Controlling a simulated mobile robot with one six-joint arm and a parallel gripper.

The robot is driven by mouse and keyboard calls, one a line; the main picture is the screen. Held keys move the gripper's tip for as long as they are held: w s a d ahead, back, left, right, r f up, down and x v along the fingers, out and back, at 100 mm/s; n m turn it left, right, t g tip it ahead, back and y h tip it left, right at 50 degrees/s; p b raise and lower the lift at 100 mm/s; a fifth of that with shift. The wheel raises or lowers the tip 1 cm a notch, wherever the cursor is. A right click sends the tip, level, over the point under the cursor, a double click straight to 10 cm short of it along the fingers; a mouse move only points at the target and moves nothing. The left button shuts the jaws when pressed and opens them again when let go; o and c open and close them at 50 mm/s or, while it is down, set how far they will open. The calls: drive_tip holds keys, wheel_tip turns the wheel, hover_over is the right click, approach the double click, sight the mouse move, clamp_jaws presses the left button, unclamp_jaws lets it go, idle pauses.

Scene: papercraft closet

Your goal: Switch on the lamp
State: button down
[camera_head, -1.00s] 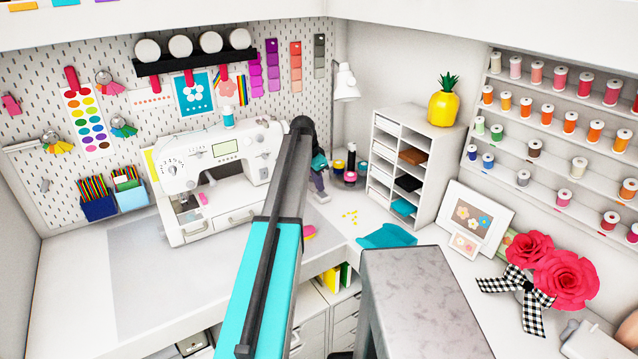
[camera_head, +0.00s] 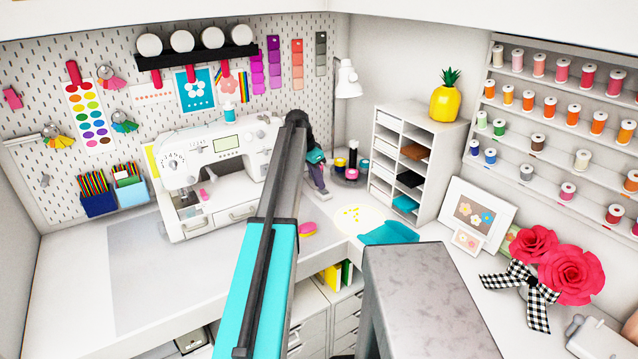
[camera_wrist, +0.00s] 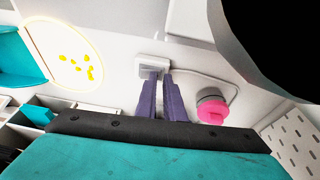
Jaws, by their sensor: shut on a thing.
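The white desk lamp (camera_head: 347,80) stands in the back corner. A round bright patch with a pale yellow rim (camera_head: 376,222) lies on the desk around small yellow bits; it also shows in the wrist view (camera_wrist: 88,50). In the wrist view, a small white switch box (camera_wrist: 143,66) with a white cord lies on the desk. My gripper (camera_wrist: 158,76) has its two purple fingers close together at the box's near side, shut on its switch part, which the fingertips mostly hide. In the head view my gripper (camera_head: 318,180) is over the desk corner, partly hidden by my arm.
A sewing machine (camera_head: 218,168) stands left of my arm. A white shelf unit (camera_head: 398,150) and teal cloth (camera_head: 390,234) are to the right. A pink round item (camera_wrist: 212,108) sits close beside the fingers. The desk's left part is clear.

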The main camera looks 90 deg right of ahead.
drive_tip(key=shift+w+a+f, duration=0.1)
drive_tip(key=shift+w+f, duration=0.05)
drive_tip(key=shift+f, duration=0.45)
drive_tip(key=shift+s+a, duration=0.3)
drive_tip(key=shift+a, duration=0.25)
drive_tip(key=shift+r, duration=0.1)
drive_tip(key=d+b+v, duration=0.1)
drive_tip(key=b+v, duration=0.1)
drive_tip(key=v, duration=0.6)
drive_tip(key=shift+a+r, duration=0.25)
idle(0.4)
